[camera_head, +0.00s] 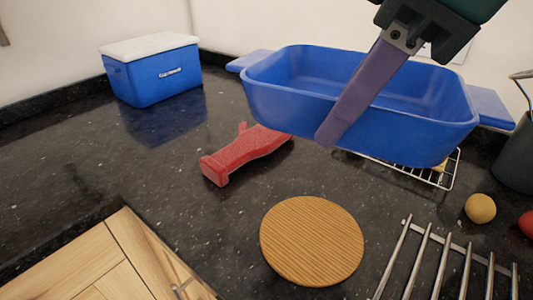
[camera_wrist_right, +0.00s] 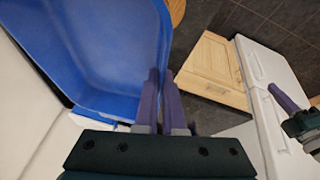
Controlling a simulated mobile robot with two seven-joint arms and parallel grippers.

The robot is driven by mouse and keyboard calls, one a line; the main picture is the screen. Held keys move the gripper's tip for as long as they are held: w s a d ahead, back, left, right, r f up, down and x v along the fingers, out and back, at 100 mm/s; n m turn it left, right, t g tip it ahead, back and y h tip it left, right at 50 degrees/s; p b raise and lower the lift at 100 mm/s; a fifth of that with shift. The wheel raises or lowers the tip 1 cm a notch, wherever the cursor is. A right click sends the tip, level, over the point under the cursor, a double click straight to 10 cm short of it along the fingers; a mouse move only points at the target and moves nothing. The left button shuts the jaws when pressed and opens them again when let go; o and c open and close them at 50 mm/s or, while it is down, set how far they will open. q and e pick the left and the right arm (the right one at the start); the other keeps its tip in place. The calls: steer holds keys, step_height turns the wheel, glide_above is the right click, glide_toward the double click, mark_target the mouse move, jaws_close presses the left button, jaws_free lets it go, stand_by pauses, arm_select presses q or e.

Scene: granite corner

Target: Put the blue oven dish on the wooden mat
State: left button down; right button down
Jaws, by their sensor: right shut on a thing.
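The blue oven dish (camera_head: 440,110) is upright, in the upper right of the head view, and appears raised above the counter. My right gripper (camera_head: 328,137) is shut on its near wall, with one purple finger outside it. In the right wrist view the dish (camera_wrist_right: 110,60) fills the left, its rim at the fingers (camera_wrist_right: 160,75). The round wooden mat (camera_head: 312,240) lies bare on the counter, in front of and below the dish. My left gripper (camera_wrist_right: 288,100) shows only at the right of the wrist view; its opening is unclear.
A red object (camera_head: 245,153) lies left of the dish. A wire rack (camera_head: 440,180) is partly hidden under the dish. A metal slatted rack (camera_head: 440,262), a yellow ball (camera_head: 480,208) and a red ball (camera_head: 527,224) are at right. A blue cool box (camera_head: 150,75) stands at back left.

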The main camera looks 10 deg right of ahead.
steer(key=shift+w+a+f+n+y, duration=0.15)
steer(key=shift+f+n+y, duration=0.25)
steer(key=shift+f+n, duration=0.55)
steer(key=b, duration=0.4)
glide_toward(296, 267)
steer(key=shift+n, duration=0.25)
steer(key=x, duration=0.5)
steer(key=shift+w+a+f, duration=0.1)
steer(key=shift+w+f, duration=0.05)
steer(key=shift+w, duration=0.1)
steer(key=shift+f, duration=0.1)
steer(key=c, duration=1.5)
jaws_free()
steer(key=shift+f, duration=0.1)
steer(key=o, duration=0.5)
